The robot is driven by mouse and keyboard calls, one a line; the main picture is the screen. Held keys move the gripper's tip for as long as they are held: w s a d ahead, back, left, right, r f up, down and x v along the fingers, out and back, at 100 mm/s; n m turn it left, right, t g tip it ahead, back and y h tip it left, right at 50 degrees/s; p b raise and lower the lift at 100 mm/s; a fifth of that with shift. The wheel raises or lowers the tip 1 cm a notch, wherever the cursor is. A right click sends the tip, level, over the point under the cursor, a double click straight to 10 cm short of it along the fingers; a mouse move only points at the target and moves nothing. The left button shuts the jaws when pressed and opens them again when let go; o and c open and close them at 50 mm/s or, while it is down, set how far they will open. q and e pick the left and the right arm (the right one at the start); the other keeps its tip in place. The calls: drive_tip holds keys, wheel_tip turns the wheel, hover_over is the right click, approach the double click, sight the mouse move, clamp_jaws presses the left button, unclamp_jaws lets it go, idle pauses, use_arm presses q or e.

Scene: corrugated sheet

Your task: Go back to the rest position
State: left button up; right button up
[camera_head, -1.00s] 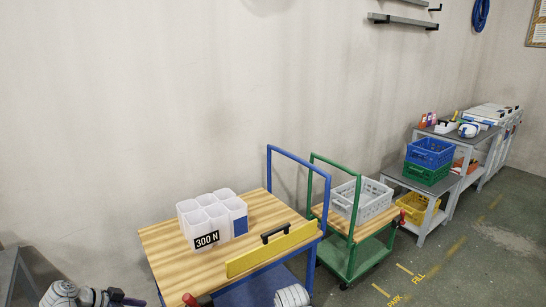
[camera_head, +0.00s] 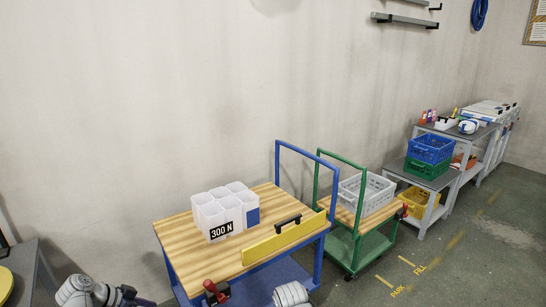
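My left gripper (camera_head: 135,299) is at the bottom left edge, left of the blue cart's front corner. Its fingers are small and dark, and I cannot tell whether they are open or shut. White rounded parts of my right arm (camera_head: 291,294) show at the bottom, in front of the blue cart. My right gripper is out of view. The blue cart (camera_head: 175,232) has a wooden top that holds a white divided bin (camera_head: 225,208) marked "300 N". A yellow panel (camera_head: 285,238) with a black handle stands along its front right edge.
A green cart (camera_head: 378,243) with a grey crate (camera_head: 368,191) stands right of the blue cart. Farther right, shelves hold a blue crate (camera_head: 431,149), a green crate (camera_head: 427,169) and a yellow crate (camera_head: 417,202). A grey table (camera_head: 40,272) is at the left edge. The floor (camera_head: 460,255) at right is open.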

use_arm(q)
drive_tip(key=s+d+r+n+g+y+p, duration=0.1)
drive_tip(key=s+d+y+p, duration=0.1)
drive_tip(key=d, duration=0.7)
drive_tip(key=s+d+r+n+g+y+p, duration=0.1)
drive_tip(key=s+d+g+y+p, duration=0.1)
drive_tip(key=d, duration=0.7)
drive_tip(key=s+d+r+n+g+y+p, duration=0.1)
drive_tip(key=s+d+g+y+p, duration=0.1)
drive_tip(key=d, duration=0.7)
drive_tip(key=s+y+p, duration=0.1)
drive_tip(key=s+p, duration=0.1)
drive_tip(key=s, duration=0.1)
drive_tip(key=shift+r+n+y, duration=0.15)
drive_tip(key=shift+n+y, duration=0.15)
